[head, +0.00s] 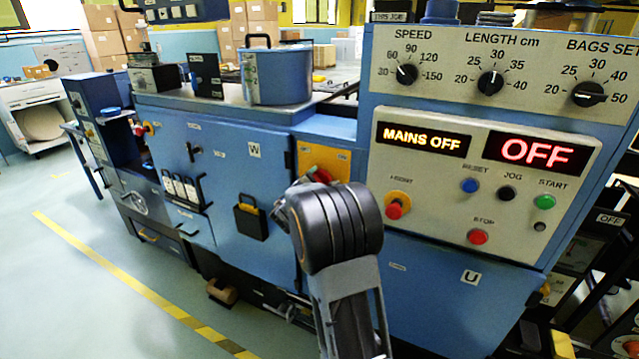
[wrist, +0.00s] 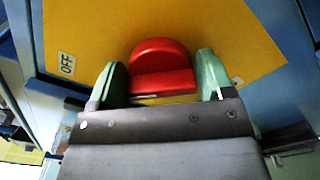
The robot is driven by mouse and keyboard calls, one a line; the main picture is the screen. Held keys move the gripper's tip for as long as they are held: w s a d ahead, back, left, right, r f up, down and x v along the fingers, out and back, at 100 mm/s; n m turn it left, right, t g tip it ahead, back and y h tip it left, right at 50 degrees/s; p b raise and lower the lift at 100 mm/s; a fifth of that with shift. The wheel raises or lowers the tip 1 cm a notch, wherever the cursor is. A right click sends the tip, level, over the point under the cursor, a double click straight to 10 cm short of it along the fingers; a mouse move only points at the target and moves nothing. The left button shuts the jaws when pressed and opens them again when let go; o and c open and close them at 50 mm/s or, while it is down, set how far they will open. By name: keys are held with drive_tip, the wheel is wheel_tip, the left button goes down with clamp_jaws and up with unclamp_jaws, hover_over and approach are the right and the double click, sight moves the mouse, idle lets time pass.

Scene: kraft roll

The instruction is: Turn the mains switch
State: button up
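The mains switch is a red knob (wrist: 162,68) on a yellow plate (wrist: 150,25) in the wrist view. In the head view the yellow plate (head: 335,163) is on the blue machine, and the red knob (head: 321,175) shows partly behind my arm. An OFF label (wrist: 67,65) is on the plate left of the knob. My gripper (wrist: 163,82) is open, with one green finger on each side of the knob. A gap shows at least on the right; contact on the left is unclear. The display (head: 421,139) reads MAINS OFF.
The control panel (head: 480,185) with dials, buttons and a red OFF display (head: 535,153) is right of my arm. A blue pot (head: 277,77) stands on the machine top. A blue cabinet door (head: 240,165) is left. Open floor (head: 90,270) lies at the left.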

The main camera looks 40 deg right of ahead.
drive_tip(key=c, duration=0.5)
drive_tip(key=shift+c, duration=0.2)
drive_tip(key=shift+f+b, duration=0.15)
drive_tip(key=shift+b, duration=0.3)
